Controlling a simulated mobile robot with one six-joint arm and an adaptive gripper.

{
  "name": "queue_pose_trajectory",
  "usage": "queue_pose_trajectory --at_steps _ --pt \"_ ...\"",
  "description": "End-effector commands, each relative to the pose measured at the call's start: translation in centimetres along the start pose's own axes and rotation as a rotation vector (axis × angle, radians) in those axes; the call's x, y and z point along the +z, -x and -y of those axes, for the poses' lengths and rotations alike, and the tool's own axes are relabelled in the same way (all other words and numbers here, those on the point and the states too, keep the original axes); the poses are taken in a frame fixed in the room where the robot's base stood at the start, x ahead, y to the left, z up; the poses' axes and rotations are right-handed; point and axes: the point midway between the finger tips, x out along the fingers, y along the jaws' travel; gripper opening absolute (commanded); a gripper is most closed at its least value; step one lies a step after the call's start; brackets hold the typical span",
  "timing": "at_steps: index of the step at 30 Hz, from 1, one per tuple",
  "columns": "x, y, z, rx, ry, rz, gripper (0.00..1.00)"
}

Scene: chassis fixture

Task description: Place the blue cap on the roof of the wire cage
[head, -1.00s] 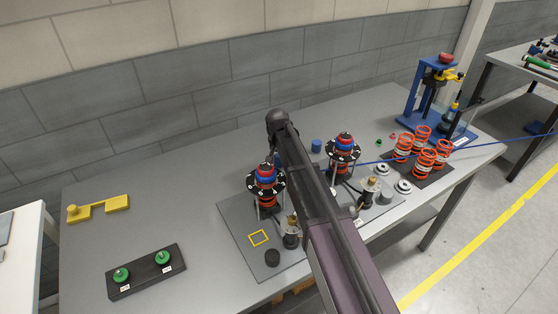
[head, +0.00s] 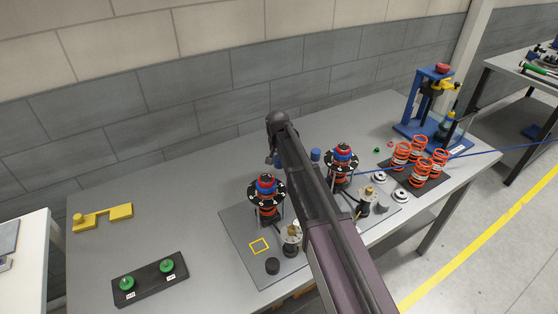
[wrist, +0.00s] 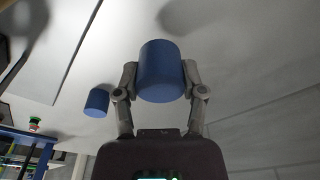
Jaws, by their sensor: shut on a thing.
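A blue cylindrical cap (wrist: 161,72) is between the two fingers of my gripper (wrist: 160,80) in the wrist view, held by its sides. In the head view a sliver of blue (head: 279,160) shows beside my arm, which hides most of the gripper. A second blue cylinder (wrist: 97,102) stands on the grey table apart from my gripper; it also shows in the head view (head: 315,154).
A black tray (head: 148,283) with green knobs and a yellow bracket (head: 103,217) are at the left of the table. Orange springs (head: 420,160) and a blue press (head: 432,105) are at the right. The back-left tabletop is clear; a wall stands behind.

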Motion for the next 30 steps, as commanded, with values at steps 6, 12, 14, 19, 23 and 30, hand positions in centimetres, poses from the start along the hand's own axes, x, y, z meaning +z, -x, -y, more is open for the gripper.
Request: queue_pose_trajectory --at_steps 6,12,14,19,23,30 --pt "-0.3 3.0 0.0 0.000 0.000 0.000 0.32" --pt "-0.6 4.7 0.0 0.000 0.000 0.000 0.32" --pt "-0.6 5.0 0.0 0.000 0.000 0.000 0.32" --pt "-0.7 5.8 0.0 0.000 0.000 0.000 0.32" --pt "-0.7 6.0 0.0 0.000 0.000 0.000 0.32" --pt "-0.7 6.0 0.1 0.000 0.001 0.000 0.32"
